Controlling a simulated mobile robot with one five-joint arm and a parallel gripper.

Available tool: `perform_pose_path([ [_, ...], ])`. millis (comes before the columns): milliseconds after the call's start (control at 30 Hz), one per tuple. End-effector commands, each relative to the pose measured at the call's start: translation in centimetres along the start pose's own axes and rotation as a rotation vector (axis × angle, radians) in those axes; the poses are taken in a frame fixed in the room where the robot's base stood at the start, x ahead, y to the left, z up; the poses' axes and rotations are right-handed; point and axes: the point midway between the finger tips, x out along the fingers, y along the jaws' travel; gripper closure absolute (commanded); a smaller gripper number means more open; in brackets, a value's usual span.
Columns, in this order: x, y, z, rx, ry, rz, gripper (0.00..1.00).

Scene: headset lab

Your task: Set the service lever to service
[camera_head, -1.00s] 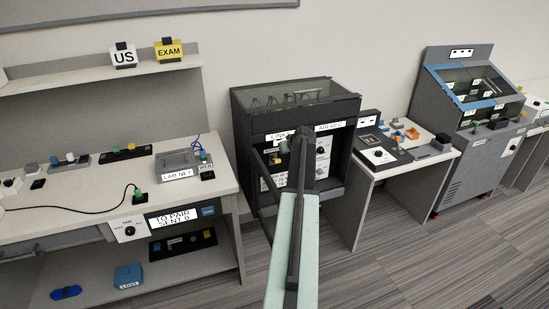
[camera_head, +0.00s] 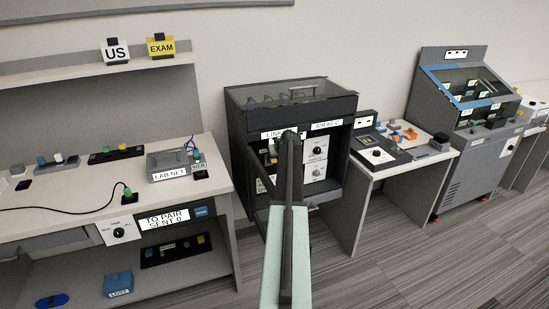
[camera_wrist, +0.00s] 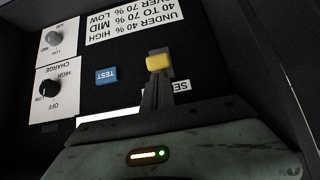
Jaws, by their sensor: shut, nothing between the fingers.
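A yellow-capped knob (camera_wrist: 159,62), which looks like the service lever, shows in the wrist view in front of a dark panel. A white label reading "SE" (camera_wrist: 181,86), partly hidden, is beside it. My gripper (camera_wrist: 157,82) is shut and empty, its dark fingers pointing at the yellow knob. The fingertips overlap its lower edge in the picture; I cannot tell whether they touch. In the head view my gripper (camera_head: 291,136) reaches into the front of the dark cabinet (camera_head: 238,130) and hides part of its inside. The lever's setting cannot be read.
A blue TEST button (camera_wrist: 107,76) and a white panel with a grey knob (camera_wrist: 54,38) and a black CHARGE knob (camera_wrist: 48,88) are nearby. The cabinet's open door frame (camera_head: 251,190) stands left of my arm. Desks flank the cabinet; carpet (camera_head: 350,275) is clear in front.

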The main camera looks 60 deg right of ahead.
Motion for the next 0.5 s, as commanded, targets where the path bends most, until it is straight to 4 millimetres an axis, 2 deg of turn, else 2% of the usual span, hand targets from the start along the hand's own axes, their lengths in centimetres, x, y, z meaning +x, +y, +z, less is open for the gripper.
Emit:
perform_pose_path([
  [167,0.0,-0.1,0.2,0.000,0.000,0.000,1.00],
  [367,0.2,-0.2,2.7,-0.001,0.000,-0.001,1.00],
  [500,0.0,-0.2,2.5,-0.002,0.000,-0.002,1.00],
])
